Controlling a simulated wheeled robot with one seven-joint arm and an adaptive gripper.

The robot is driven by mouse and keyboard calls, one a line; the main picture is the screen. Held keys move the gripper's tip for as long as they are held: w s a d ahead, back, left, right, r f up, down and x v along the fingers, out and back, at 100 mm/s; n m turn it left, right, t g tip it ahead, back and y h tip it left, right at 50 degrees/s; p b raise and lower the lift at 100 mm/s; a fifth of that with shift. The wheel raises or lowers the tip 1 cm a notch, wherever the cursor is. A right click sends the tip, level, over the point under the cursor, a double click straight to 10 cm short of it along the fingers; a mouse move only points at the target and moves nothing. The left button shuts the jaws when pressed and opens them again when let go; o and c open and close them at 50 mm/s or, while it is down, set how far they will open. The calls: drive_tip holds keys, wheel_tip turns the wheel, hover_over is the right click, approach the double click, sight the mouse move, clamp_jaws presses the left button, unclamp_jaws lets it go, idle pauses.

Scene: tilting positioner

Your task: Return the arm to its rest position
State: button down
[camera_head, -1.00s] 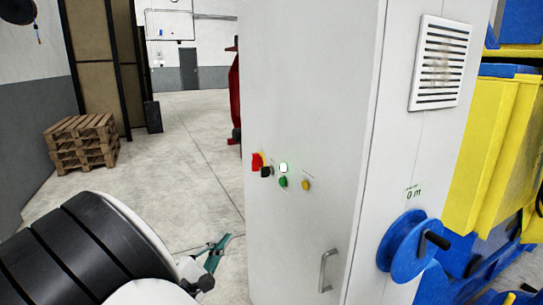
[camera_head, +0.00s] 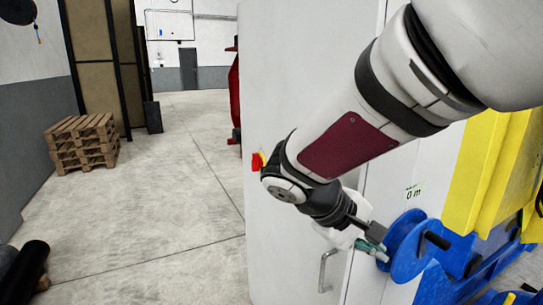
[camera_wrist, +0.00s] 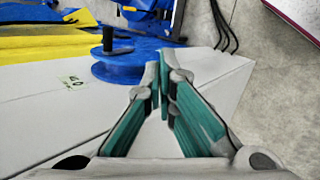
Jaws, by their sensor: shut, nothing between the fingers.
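My gripper (camera_head: 373,243) is in front of the grey cabinet, just left of the blue hand wheel (camera_head: 403,245) in the head view. My arm reaches down from the upper right and covers much of the cabinet face. In the wrist view my gripper (camera_wrist: 160,82) has its green fingers meeting at the tips, shut and empty. The blue wheel (camera_wrist: 125,70) shows just beyond the fingertips. I cannot tell whether they touch it.
The grey cabinet (camera_head: 290,255) has a door handle (camera_head: 325,270) and a red switch (camera_head: 256,161); its other buttons are hidden by my arm. Yellow and blue machinery (camera_head: 477,170) stands at the right. Wooden pallets (camera_head: 82,142) are at the left. The floor (camera_head: 170,200) between is clear.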

drive_tip(key=s+r+m+t+y, duration=0.1)
drive_tip(key=s+r+m+y, duration=0.1)
drive_tip(key=s, duration=0.5)
drive_tip(key=s+r+m+t+y, duration=0.2)
drive_tip(key=s+r+m+y, duration=0.1)
drive_tip(key=s+y, duration=0.3)
drive_tip(key=shift+s+d+r+m, duration=0.3)
drive_tip(key=shift+s+m, duration=0.3)
drive_tip(key=shift+s, duration=0.55)
